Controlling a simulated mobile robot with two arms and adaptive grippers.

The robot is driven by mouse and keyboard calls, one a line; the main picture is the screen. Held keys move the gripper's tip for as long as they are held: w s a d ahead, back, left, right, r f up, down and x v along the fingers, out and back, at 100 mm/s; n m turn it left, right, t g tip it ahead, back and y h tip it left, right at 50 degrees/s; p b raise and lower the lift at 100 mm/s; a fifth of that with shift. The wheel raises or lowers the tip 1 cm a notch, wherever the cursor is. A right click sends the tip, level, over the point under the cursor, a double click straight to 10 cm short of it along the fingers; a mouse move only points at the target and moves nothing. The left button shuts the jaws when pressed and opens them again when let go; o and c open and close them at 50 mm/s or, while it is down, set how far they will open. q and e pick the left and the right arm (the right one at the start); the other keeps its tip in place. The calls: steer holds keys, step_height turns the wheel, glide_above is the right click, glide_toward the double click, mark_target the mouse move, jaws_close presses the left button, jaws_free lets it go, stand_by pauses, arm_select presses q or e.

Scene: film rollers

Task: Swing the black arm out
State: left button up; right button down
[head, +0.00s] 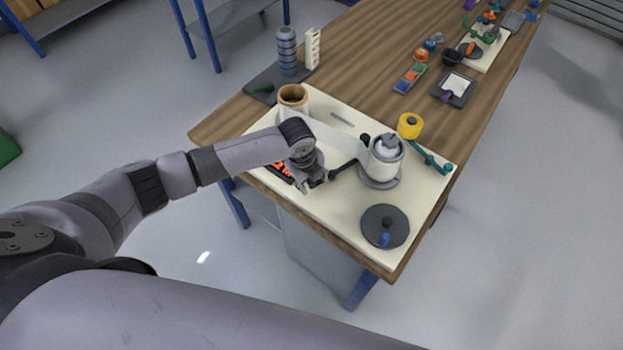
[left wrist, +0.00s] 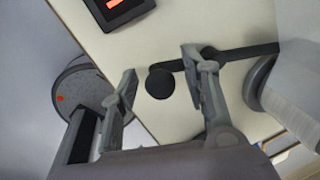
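The black arm (head: 343,168) is a thin bar on the cream board, running from the base of the white film roll (head: 386,153) toward my left gripper (head: 312,184). In the left wrist view the black arm (left wrist: 240,53) ends in a round black knob (left wrist: 159,83). My left gripper (left wrist: 160,60) is open, with one finger on each side of the knob. The bar passes beyond the right finger. I cannot tell whether either finger touches it. My right gripper is not in view.
The cream board (head: 335,222) lies at the wooden table's near corner. A brown-rimmed roll (head: 293,97) stands behind my left arm, with pale film stretched toward the white roll. A dark disc (head: 385,226), yellow spool (head: 410,125) and red-lit display (head: 281,170) are also nearby.

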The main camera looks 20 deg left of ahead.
arm_select(q)
jaws_close()
stand_by(0.3)
stand_by(0.3)
